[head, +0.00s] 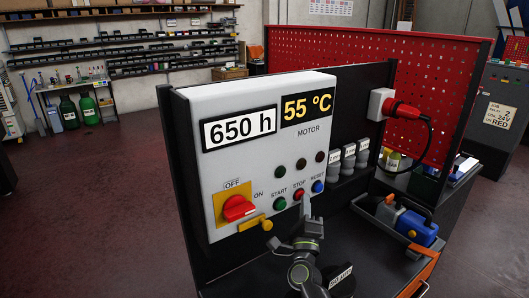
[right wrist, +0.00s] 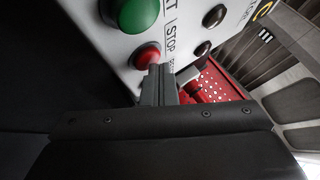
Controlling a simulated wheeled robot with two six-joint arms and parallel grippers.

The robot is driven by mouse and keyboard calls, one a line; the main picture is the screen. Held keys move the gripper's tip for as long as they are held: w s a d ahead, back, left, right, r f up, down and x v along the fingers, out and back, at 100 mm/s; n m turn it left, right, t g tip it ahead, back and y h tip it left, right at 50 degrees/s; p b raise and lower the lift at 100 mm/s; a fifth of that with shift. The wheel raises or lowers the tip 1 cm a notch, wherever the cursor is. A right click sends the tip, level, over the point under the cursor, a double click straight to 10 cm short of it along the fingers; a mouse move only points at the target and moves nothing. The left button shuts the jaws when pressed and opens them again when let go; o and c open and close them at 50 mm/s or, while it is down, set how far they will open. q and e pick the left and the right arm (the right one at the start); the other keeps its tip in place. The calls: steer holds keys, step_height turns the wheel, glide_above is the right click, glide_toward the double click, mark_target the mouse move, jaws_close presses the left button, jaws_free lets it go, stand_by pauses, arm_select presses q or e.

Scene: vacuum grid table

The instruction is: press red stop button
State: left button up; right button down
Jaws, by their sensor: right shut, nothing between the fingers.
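The red stop button (head: 299,194) sits on the white control panel (head: 225,165), under the label STOP, between the green start button (head: 279,204) and the blue reset button (head: 318,186). My right gripper (head: 306,210) is shut and empty, its fingers pointing at the panel just below and right of the stop button. In the right wrist view the stop button (right wrist: 147,56) shows as a red dome, and the tips of the shut fingers (right wrist: 154,72) overlap its lower edge. I cannot tell whether they touch it. My left gripper is not in view.
A red rotary switch (head: 237,208) on a yellow plate and a yellow padlock part (head: 255,223) stick out left of the buttons. A red plug (head: 400,108) with a cable is at the panel's right. A tool tray (head: 380,212) with blue items stands on the bench.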

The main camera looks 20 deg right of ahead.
steer(key=shift+s, duration=0.35)
steer(key=s+d+p, duration=0.1)
steer(key=s+d, duration=0.1)
steer(key=s, duration=0.3)
steer(key=shift+s+p, duration=0.35)
steer(key=shift+f, duration=0.1)
stand_by(0.6)
